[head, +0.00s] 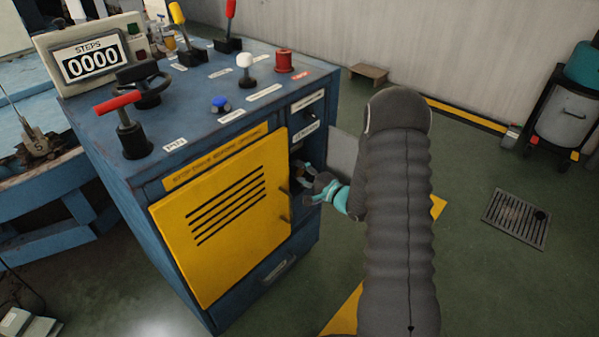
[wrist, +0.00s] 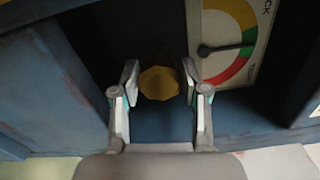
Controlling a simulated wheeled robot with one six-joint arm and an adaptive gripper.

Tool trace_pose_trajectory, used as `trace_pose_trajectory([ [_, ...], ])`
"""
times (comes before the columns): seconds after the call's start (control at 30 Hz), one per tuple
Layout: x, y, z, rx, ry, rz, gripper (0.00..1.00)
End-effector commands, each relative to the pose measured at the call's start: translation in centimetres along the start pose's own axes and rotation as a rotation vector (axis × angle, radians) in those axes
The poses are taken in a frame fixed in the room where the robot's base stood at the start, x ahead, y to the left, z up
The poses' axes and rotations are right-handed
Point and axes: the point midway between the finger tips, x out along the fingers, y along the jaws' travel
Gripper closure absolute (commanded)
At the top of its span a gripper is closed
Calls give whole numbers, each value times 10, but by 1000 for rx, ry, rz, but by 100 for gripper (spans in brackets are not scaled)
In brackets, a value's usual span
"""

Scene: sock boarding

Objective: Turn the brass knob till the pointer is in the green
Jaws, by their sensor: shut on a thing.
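The brass knob (wrist: 160,83) is a faceted, dull gold disc in a dark blue recess, seen in the wrist view. My gripper (wrist: 160,74) has one finger on each side of it and is shut on it. To its right is a white dial (wrist: 216,28) with yellow, green and red bands. Its dark pointer (wrist: 222,48) points right, with its tip at the green band (wrist: 248,44). In the head view my gripper (head: 313,187) reaches into the cabinet's right-hand opening, and I cannot make out the knob or dial there.
The blue cabinet (head: 170,135) has a yellow louvred door (head: 215,250) left of my gripper. Levers, buttons and a step counter (head: 92,62) reading 0000 stand on top. A grey panel (head: 343,150) stands right of the opening. Open floor lies further right.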

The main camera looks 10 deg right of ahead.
Motion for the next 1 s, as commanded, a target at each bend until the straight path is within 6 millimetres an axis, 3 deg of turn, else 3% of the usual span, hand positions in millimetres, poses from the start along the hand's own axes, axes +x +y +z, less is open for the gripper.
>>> trace_pose_trajectory([
  [0.23, 0, 0, 0, -1, 1, 0, 90],
  [0.27, 0, 0, 0, -1, 1, 0, 50],
  [0.33, 0, 0, 0, -1, 1, 0, 33],
  [0.37, 0, 0, 0, -1, 1, 0, 30],
  [0.77, -6, 0, 0, -1, 1, 1, 30],
  [1.0, -44, 0, -2, 0, 5, 1, 30],
])
